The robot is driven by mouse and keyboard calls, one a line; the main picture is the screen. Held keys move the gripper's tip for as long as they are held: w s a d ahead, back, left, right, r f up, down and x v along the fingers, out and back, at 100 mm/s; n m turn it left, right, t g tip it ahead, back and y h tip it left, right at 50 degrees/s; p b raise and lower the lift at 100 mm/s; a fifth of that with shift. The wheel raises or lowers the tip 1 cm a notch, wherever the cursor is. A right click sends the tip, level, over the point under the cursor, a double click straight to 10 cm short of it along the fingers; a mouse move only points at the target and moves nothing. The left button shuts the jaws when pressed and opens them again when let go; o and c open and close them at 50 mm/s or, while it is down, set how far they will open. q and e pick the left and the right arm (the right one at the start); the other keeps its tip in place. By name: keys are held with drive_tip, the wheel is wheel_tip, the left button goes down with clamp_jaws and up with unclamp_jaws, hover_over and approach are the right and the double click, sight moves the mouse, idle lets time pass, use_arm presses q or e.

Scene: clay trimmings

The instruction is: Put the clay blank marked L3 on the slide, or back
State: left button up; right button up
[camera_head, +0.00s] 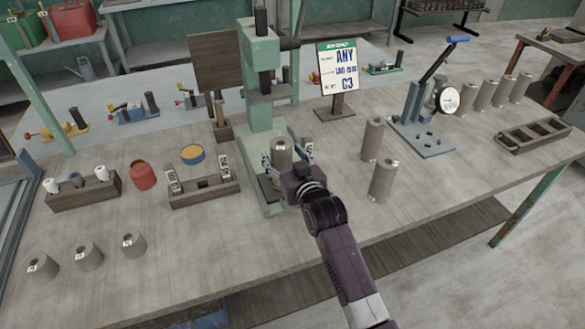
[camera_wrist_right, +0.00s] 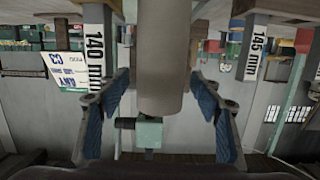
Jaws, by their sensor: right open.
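A grey-brown clay blank (camera_head: 281,152) stands upright at the green press (camera_head: 262,110); whether it rests on the slide is hidden. My right gripper (camera_head: 287,157) is open, with one finger on either side of this blank. In the right wrist view the blank (camera_wrist_right: 163,55) shows between the spread blue-padded fingers (camera_wrist_right: 160,100), with gaps on both sides. I cannot read any mark on it. Three shorter blanks (camera_head: 89,258) with small pale tags stand at the front left; their marks are too small to read. My left gripper is not in view.
Two tall blanks (camera_head: 382,181) stand right of the press, and several more (camera_head: 491,94) at the back right. A wooden gauge holder (camera_head: 204,196), red jar (camera_head: 143,175) and rack (camera_head: 86,194) stand left. A sign (camera_head: 338,68) reads "ANY" and "G3". The front centre-left is bare.

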drive_tip(key=v, duration=1)
drive_tip(key=shift+s+b, duration=0.3)
drive_tip(key=shift+b, duration=0.15)
drive_tip(key=shift+r, duration=0.1)
idle(0.4)
